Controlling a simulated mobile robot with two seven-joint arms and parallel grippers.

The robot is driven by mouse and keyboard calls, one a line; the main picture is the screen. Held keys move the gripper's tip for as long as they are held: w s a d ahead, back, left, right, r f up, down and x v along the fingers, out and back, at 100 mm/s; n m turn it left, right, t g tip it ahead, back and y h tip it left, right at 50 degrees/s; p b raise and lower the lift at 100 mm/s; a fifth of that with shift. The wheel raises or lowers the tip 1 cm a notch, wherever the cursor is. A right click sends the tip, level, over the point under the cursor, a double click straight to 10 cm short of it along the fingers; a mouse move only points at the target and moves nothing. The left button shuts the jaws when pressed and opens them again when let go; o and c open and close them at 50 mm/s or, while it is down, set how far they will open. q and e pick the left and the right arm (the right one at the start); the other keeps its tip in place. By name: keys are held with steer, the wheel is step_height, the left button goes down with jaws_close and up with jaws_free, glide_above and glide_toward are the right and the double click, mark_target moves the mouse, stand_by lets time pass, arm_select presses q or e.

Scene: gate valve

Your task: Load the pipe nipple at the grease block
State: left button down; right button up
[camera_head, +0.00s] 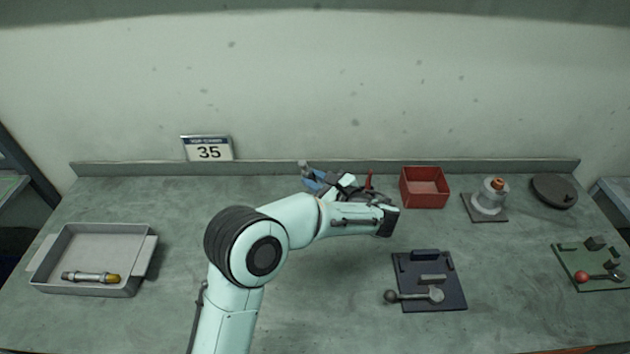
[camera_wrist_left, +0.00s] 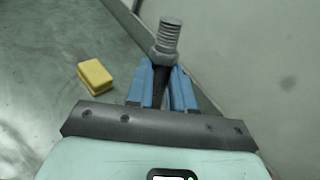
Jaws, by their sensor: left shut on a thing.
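My left gripper (camera_head: 318,180) is near the back edge of the bench, left of the red box. In the left wrist view its blue fingers (camera_wrist_left: 168,88) are shut on a grey threaded pipe nipple (camera_wrist_left: 168,38), which sticks out past the fingertips with its thread outward. In the head view only a small grey end of the nipple (camera_head: 304,167) shows. A yellow block (camera_wrist_left: 97,75) lies on the bench to the left of the fingers in the wrist view, apart from the nipple; my arm seems to hide it in the head view. I cannot tell which thing is the grease block.
A grey tray (camera_head: 60,252) holds a yellow-ended rod (camera_head: 91,277). A red box (camera_head: 424,189), an orange-topped grey fitting (camera_head: 489,198) and a dark disc (camera_head: 554,191) stand at back right. A dark lever plate (camera_head: 430,280) and a green lever plate (camera_head: 590,265) lie in front.

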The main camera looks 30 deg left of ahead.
arm_select(q)
step_height(320, 180, up, 6)
steer(key=p, duration=0.3)
arm_select(e)
steer(key=w+r, duration=0.2)
steer(key=r, duration=0.1)
steer(key=w+r, duration=0.1)
steer(key=shift+r, duration=0.25)
steer(key=shift+s, duration=0.1)
